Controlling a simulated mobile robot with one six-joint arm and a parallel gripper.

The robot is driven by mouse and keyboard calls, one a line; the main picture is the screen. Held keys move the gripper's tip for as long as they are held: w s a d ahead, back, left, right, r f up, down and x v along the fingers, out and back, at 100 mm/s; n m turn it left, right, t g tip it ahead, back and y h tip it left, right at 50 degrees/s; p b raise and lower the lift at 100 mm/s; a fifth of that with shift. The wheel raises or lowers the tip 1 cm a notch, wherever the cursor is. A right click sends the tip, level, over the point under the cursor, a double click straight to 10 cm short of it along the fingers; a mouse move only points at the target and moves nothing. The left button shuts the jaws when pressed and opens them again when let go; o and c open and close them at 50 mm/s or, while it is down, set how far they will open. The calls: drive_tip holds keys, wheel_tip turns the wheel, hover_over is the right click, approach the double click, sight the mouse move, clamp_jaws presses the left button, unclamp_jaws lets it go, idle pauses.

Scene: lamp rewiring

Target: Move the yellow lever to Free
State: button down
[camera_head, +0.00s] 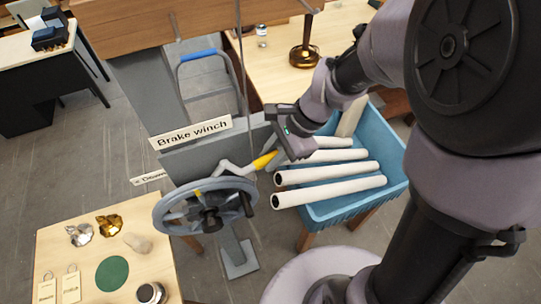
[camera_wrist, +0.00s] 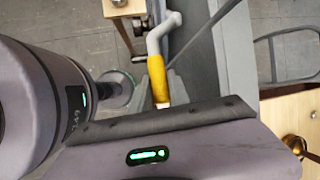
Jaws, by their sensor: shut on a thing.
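The yellow lever (camera_head: 264,160) is a grey bent rod with a yellow grip, on the brake winch beside the handwheel (camera_head: 205,205). My gripper (camera_head: 281,152) is at the outer end of the yellow grip and shut on it. A "Brake winch" sign (camera_head: 191,133) stands above. A smaller label (camera_head: 148,178) is partly hidden. I cannot see a "Free" mark.
A blue crate (camera_head: 350,212) with several white tubes (camera_head: 325,172) stands close to the right of the lever. A thin cable (camera_head: 243,90) hangs close to the lever. A wooden table (camera_head: 60,235) with small items is at the lower left. Grey floor is clear at left.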

wheel_tip(320, 180, down, 7)
drive_tip(key=g+y+b, duration=0.1)
drive_tip(key=y+b, duration=0.6)
drive_tip(key=b, duration=0.3)
drive_tip(key=shift+f+m+g+y, duration=0.2)
drive_tip(key=shift+m+g+y, duration=0.1)
drive_tip(key=shift+g, duration=0.1)
drive_tip(key=c, duration=1.3)
unclamp_jaws()
drive_tip(key=shift+o, duration=0.2)
drive_tip(key=p+v, duration=0.1)
drive_tip(key=v, duration=1.6)
drive_tip(key=shift+d, duration=0.2)
